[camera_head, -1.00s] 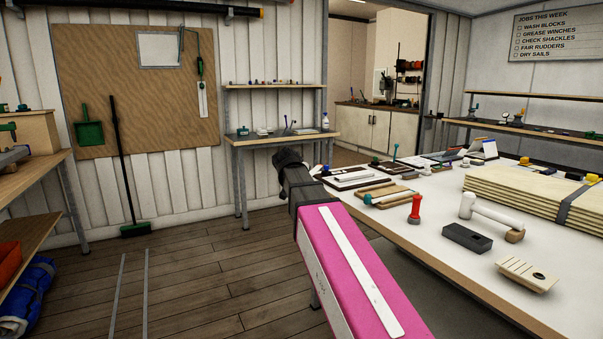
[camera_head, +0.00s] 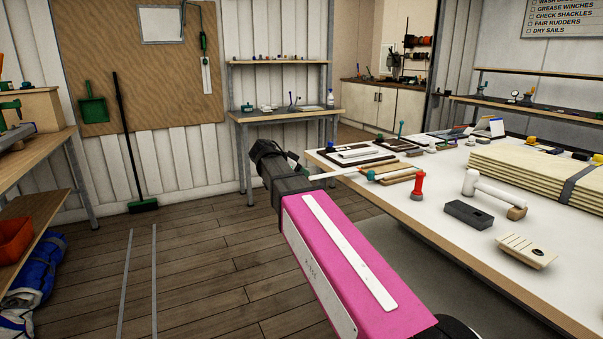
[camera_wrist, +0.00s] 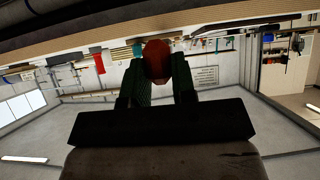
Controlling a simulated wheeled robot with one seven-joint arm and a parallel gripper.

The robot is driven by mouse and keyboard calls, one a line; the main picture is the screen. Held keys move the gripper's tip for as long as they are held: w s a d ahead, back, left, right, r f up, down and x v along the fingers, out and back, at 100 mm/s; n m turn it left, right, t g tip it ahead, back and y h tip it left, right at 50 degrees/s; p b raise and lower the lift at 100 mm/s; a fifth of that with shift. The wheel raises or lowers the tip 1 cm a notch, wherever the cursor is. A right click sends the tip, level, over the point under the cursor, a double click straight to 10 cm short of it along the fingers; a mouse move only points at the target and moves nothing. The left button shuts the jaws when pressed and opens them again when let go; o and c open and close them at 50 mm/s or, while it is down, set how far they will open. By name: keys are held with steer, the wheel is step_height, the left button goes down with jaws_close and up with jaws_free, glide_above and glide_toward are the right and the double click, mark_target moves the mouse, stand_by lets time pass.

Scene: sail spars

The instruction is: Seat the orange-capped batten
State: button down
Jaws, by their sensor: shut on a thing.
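My gripper (camera_head: 290,168) is at the end of my pink arm, at the table's left edge in the head view. In the wrist view its two dark green fingers (camera_wrist: 156,68) are closed on a rounded red-orange cap (camera_wrist: 156,56), which I take as the orange-capped batten. A thin pale rod (camera_head: 335,174) reaches right from the gripper in the head view. It looks like the batten's shaft, but I cannot tell for sure. A dark board with pale strips (camera_head: 358,154) lies behind.
The white table (camera_head: 415,215) carries a red-topped peg (camera_head: 417,186), a white mallet (camera_head: 485,186), a dark block (camera_head: 468,214), a cream slotted block (camera_head: 525,250) and strapped pale boards (camera_head: 530,176). The wooden floor (camera_head: 200,260) left of the table is open.

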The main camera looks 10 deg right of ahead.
mark_target(355, 169)
steer(key=shift+w+d+f, duration=0.15)
steer(key=shift+w+d, duration=0.1)
steer(key=shift+d, duration=0.55)
steer(key=shift+w+d+f, duration=0.15)
steer(key=shift+w+d, duration=0.15)
steer(key=shift+d, duration=0.5)
steer(key=shift+w+d+f, duration=0.15)
steer(key=shift+w+d, duration=0.1)
steer(key=shift+d, duration=0.75)
steer(key=shift+w+d, duration=0.3)
steer(key=shift+d, duration=0.55)
steer(key=shift+w+d, duration=0.3)
steer(key=shift+d, duration=0.65)
steer(key=shift+w+d, duration=0.8)
steer(key=shift+d, duration=1.55)
steer(key=shift+w+d, duration=0.75)
steer(key=shift+d, duration=1.55)
steer(key=shift+w+d, duration=0.8)
steer(key=shift+d, duration=1.55)
steer(key=c, duration=0.8)
jaws_free()
steer(key=shift+c, duration=0.2)
